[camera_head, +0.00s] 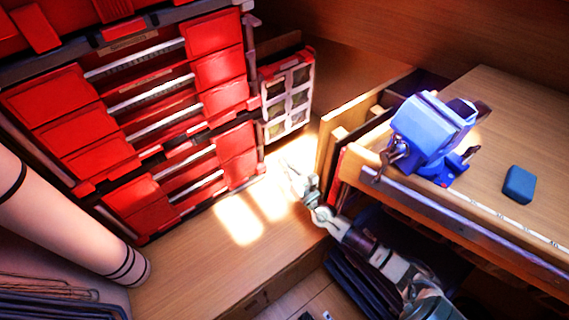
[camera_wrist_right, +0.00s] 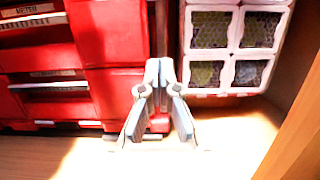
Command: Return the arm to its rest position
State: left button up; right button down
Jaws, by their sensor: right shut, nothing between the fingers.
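My right gripper (camera_head: 293,172) is at the end of my right arm, which comes in from the lower right in the head view. It hangs above the wooden surface, between the red drawer cabinet and the workbench. In the right wrist view my gripper (camera_wrist_right: 158,70) shows in the middle, in front of the red cabinet. Its fingertips are together and nothing is held. My left arm and left gripper do not show in the head view.
Red drawer units (camera_head: 135,120) stand at left, with a white-framed organizer (camera_head: 288,97) beside them. The workbench (camera_head: 500,110) at right carries a blue vise (camera_head: 430,132) and a dark blue block (camera_head: 519,184). A pale cylinder (camera_head: 60,220) leans at lower left. The sunlit wooden surface (camera_head: 190,275) is clear.

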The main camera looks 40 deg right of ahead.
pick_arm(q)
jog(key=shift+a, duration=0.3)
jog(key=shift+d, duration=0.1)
